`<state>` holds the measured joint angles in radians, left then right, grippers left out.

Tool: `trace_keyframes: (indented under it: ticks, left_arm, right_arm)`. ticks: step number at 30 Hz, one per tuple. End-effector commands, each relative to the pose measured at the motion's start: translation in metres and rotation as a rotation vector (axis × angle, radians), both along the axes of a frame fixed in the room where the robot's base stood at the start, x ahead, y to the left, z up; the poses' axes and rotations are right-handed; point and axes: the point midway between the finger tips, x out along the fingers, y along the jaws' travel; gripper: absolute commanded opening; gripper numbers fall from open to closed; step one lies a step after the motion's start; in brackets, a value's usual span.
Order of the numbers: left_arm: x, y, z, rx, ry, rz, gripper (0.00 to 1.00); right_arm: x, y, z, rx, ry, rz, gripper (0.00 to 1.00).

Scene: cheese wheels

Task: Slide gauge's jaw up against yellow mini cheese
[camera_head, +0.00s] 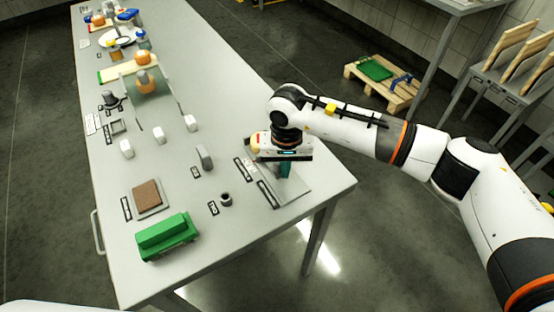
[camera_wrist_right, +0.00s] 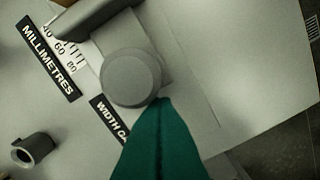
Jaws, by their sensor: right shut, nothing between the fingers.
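The width gauge (camera_head: 292,190) is a flat grey plate at the right edge of the table. In the wrist view, its printed scale (camera_wrist_right: 72,52), a round grey knob (camera_wrist_right: 132,78) and a dark grey bar (camera_wrist_right: 95,16) show. I cannot tell whether the bar is the sliding jaw. A small pale yellow thing (camera_head: 256,143), perhaps the yellow mini cheese, shows partly behind my right gripper (camera_head: 284,171). The right gripper's green fingers (camera_wrist_right: 164,105) are shut and empty, with their tips at the knob's lower right edge. Contact is unclear. My left gripper is out of view.
A green block (camera_head: 166,237) and a brown slab on a tray (camera_head: 147,196) lie nearer the front. Several small grey blocks stand mid-table.

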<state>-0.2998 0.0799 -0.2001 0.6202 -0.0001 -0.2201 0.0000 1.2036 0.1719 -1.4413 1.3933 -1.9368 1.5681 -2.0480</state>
Motion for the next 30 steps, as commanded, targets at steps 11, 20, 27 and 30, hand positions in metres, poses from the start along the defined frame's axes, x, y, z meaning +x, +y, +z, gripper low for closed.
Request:
trace_keyframes:
  ticks: [11,20,27,30]
  left_arm:
    - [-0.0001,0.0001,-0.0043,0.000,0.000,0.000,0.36]
    - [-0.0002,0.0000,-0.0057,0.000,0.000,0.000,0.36]
    - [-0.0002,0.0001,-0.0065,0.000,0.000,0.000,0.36]
    - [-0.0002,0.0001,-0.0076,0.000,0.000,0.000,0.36]
  right_arm:
    - [0.0018,0.0006,0.0004,0.002,-0.005,-0.001,0.00]
    - [0.0025,0.0009,0.0013,0.002,-0.006,-0.002,0.00]
    - [0.0028,0.0008,0.0014,0.003,-0.007,-0.002,0.00]
    - [0.0029,0.0008,0.0014,0.003,-0.008,-0.002,0.00]
